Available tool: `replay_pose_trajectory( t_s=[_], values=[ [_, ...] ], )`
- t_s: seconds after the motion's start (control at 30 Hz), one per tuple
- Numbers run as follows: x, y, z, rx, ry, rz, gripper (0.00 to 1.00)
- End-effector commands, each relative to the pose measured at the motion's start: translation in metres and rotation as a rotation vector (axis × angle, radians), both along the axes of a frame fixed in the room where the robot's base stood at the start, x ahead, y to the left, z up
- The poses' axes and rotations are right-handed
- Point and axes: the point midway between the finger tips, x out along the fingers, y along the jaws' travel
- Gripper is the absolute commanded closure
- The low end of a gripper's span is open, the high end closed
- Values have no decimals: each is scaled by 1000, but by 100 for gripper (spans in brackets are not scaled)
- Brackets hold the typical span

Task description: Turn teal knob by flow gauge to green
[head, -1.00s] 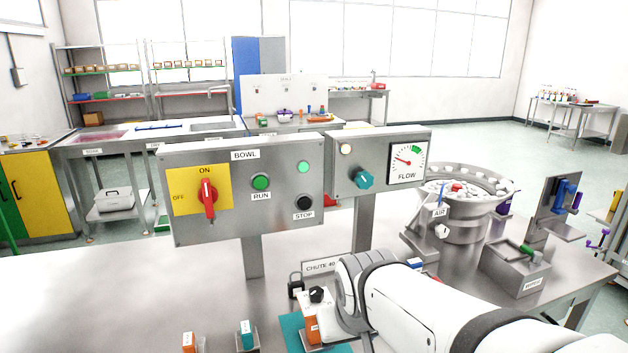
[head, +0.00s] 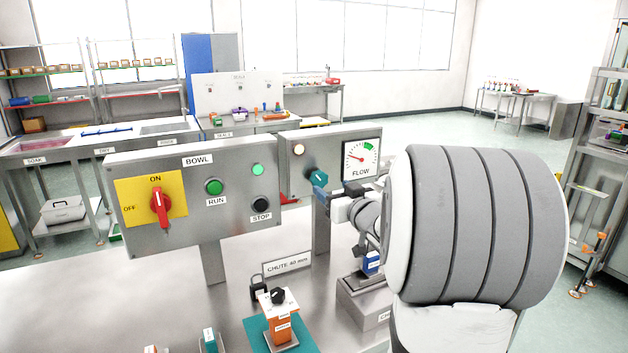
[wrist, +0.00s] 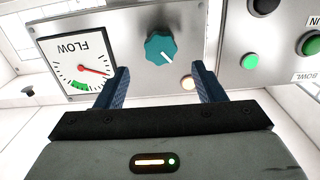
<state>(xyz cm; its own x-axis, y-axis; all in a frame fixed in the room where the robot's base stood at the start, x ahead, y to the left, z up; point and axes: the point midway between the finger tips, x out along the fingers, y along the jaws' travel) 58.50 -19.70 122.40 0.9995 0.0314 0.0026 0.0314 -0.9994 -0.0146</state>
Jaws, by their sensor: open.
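The teal knob (head: 317,180) is on the grey panel (head: 299,158), left of the flow gauge (head: 361,160). In the wrist view, turned upside down, the knob (wrist: 162,48) has a white pointer line toward its lower right. The gauge (wrist: 77,62) has a red needle outside its green band. My gripper (wrist: 160,80) is open, with blue fingers apart on either side below the knob in the picture; nothing is between them. In the head view my gripper (head: 343,200) is just right of the knob, partly hidden by my arm.
The BOWL panel (head: 200,190) on the left carries a red switch (head: 160,206) and RUN and STOP buttons. A lit lamp (head: 298,150) sits above the knob. Below are an orange block (head: 280,328) and a CHUTE sign (head: 287,265).

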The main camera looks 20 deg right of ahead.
Motion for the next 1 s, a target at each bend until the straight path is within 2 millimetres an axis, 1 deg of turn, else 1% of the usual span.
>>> replay_pose_trajectory(
  t_s=[0.2,0.3,0.43,0.57,0.77,0.87,1.0],
  values=[
    [37,3,1,1,3,3,37],
    [51,3,1,0,2,2,37],
    [64,3,0,0,3,1,37],
    [69,4,0,0,2,0,37],
    [69,4,0,0,2,0,37],
    [69,4,0,-1,2,1,44],
    [69,4,0,-1,2,1,55]
  ],
)
